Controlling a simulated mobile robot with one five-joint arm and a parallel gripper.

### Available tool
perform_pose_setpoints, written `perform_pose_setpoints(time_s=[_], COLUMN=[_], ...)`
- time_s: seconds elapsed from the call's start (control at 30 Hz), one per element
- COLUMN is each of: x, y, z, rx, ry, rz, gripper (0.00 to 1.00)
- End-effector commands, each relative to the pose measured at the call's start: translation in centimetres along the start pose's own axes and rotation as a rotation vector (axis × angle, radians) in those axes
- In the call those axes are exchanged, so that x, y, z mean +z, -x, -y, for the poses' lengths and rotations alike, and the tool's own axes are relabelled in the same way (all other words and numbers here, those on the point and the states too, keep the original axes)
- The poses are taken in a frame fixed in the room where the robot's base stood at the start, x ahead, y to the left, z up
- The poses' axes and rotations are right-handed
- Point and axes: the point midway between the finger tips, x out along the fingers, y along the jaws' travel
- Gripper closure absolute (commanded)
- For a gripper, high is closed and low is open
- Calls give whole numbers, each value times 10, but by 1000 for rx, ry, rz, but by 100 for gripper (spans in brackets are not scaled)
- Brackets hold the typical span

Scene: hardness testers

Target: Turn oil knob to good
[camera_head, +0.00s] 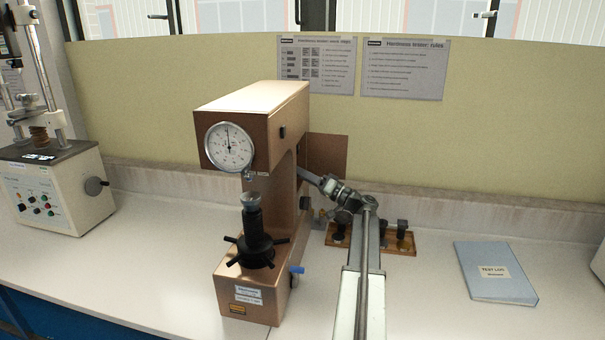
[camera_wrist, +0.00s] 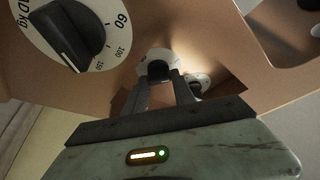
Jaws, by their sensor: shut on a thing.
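The brown hardness tester (camera_head: 265,97) stands on the bench with its round gauge (camera_head: 229,147) facing forward. My arm reaches to its right side, where my gripper's fingertips are hard to see in the head view. In the wrist view my gripper (camera_wrist: 160,82) is shut on a small black knob (camera_wrist: 158,69) on a white round plate, which I take as the oil knob. The plate's markings are hidden or too small to read, so I cannot tell the knob's setting. A larger black dial knob (camera_wrist: 68,33) with 60, 100 and 150 marks sits at upper left.
A second small dark knob on a white plate (camera_wrist: 203,77) is close right of my fingers. A wooden tray (camera_head: 391,246) with metal pieces lies behind my arm. A blue folder (camera_head: 494,271) lies at right. Another tester (camera_head: 62,190) stands at left.

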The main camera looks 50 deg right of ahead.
Motion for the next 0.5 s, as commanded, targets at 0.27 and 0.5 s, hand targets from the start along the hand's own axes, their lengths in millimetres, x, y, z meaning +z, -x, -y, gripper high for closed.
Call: perform_pose_setpoints(time_s=[0.27, 0.5], x=[-3, -5], y=[-2, -2], z=[4, 5], rx=[89, 174], ry=[-212, -421], rz=[-3, -4], gripper=[100, 100])
